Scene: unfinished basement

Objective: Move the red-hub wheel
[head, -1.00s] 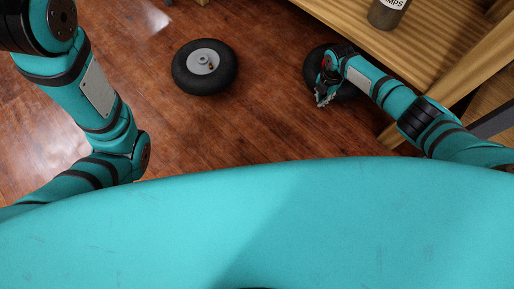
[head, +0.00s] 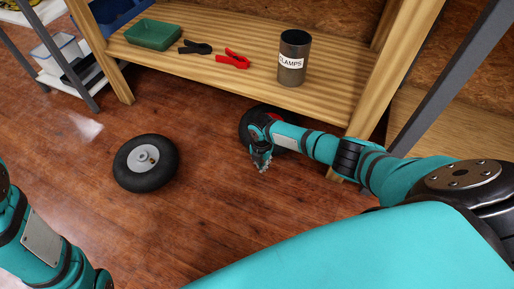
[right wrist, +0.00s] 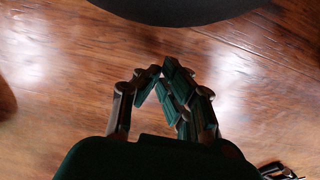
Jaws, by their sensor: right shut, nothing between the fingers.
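A dark wheel (head: 250,121) lies on the floor at the front edge of the wooden shelf, partly hidden by my right arm; a bit of red shows at its middle. A second black wheel with a grey hub (head: 145,158) lies flat on the floor to the left. My right gripper (head: 263,168) is at the near side of the partly hidden wheel, pointing down at the floor. In the right wrist view its fingers (right wrist: 162,75) are shut and empty, with a black tyre (right wrist: 185,8) beyond them at the top. My left gripper is out of view.
The low wooden shelf (head: 225,75) holds a green tray (head: 154,35), a black clamp (head: 195,47), a red clamp (head: 232,60) and a can labelled CLAMPS (head: 293,62). Its right post stands close to my right arm. The floor between the wheels is clear.

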